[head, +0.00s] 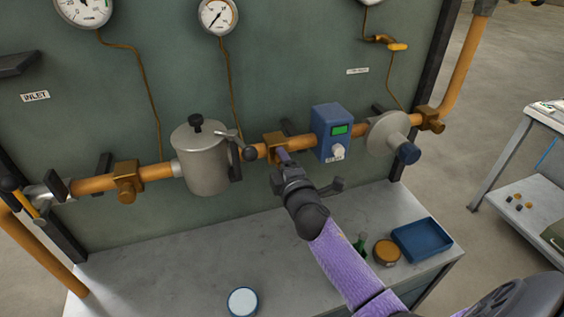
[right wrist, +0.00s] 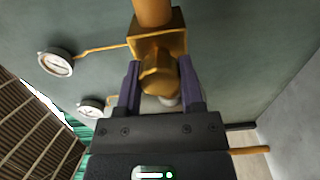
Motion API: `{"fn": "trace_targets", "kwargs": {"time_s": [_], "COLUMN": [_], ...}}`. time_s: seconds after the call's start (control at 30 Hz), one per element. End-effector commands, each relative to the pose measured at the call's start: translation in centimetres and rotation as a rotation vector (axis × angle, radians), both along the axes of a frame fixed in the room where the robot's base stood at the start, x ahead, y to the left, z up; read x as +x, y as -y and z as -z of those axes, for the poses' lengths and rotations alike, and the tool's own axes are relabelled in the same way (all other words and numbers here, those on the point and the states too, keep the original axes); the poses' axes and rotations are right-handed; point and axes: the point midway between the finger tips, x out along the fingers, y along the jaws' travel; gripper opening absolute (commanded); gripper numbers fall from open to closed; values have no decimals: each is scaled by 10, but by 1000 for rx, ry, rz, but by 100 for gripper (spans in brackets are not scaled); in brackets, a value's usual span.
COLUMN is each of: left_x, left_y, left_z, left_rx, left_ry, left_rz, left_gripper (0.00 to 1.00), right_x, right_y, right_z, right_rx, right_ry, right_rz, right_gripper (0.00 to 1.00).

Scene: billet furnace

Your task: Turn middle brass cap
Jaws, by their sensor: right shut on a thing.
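The middle brass fitting (head: 274,143) sits on the orange pipe between the grey canister and the blue box. Its brass cap (right wrist: 158,76) shows in the right wrist view as a faceted plug below the square block. In the head view my gripper and arm hide most of the cap. My right gripper (head: 283,160) reaches up to the fitting from below. In the right wrist view its two purple fingers (right wrist: 160,85) stand either side of the cap, shut on it. My left gripper is not in view.
The grey canister (head: 203,163) with its lever stands close left of the gripper, and the blue box (head: 331,131) close right. Another brass fitting (head: 126,183) is further left. The bench below holds a blue tray (head: 422,239), an amber jar (head: 386,252) and a white-topped round item (head: 242,302).

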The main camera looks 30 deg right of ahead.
Motion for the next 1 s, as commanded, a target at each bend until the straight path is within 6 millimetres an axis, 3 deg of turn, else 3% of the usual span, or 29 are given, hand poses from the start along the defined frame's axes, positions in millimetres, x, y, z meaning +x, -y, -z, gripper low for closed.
{"fn": "trace_targets", "kwargs": {"time_s": [0.4, 0.9, 0.93, 1.0], "left_x": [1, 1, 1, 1], "left_y": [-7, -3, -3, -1], "left_z": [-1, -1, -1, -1], "left_rx": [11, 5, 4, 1], "left_ry": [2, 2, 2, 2], "left_rz": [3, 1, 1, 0], "left_gripper": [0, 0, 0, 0], "right_x": [0, 0, 0, 0], "right_y": [0, 0, 0, 0], "right_z": [1, 1, 1, 1], "right_rx": [141, 152, 152, 151], "right_ry": [31, 33, 33, 33], "right_rz": [0, 1, 1, 1], "right_gripper": [0, 0, 55, 70]}}
